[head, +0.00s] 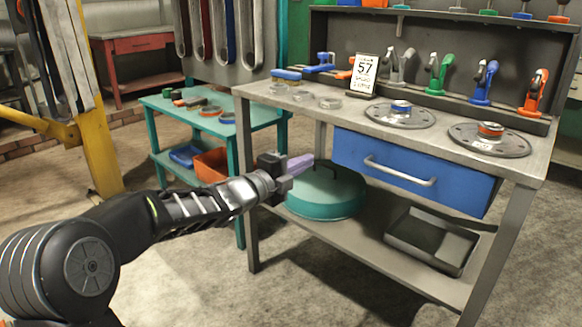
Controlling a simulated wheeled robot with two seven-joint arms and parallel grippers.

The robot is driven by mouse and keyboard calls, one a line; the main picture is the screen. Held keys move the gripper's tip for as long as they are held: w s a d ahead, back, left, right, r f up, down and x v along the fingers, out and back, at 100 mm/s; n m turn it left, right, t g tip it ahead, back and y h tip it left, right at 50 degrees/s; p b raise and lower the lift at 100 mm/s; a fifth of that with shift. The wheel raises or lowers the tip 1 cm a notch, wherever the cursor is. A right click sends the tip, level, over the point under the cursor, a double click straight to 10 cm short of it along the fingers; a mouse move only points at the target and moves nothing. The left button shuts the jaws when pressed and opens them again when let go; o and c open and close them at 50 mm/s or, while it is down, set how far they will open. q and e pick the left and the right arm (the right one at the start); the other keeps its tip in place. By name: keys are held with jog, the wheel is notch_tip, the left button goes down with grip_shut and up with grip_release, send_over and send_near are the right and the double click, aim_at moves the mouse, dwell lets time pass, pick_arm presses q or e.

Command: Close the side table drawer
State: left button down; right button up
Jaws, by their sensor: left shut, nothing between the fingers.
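A blue drawer (385,178) with a pale bar handle (400,172) sits under the right part of the grey-topped workbench (300,112). Its front lies close under the top's front edge; I cannot tell how far it stands out. My left gripper (301,164) is shut and empty, with purplish fingertips, left of the blue drawer and in front of the bench's open left side. It appears apart from the drawer front. A red table at the back left also has a drawer front (143,43). My right gripper is not in view.
A green round container (325,194) and a dark tray (432,240) are on the bench's lower shelf. A teal table (259,116) with small parts stands behind my left arm. A yellow post (98,150) is at left. Floor in front is clear.

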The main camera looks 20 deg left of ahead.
pick_arm(q)
jog(key=v, duration=0.3)
jog(key=shift+s+a, duration=0.15)
jog(key=shift+s, duration=0.2)
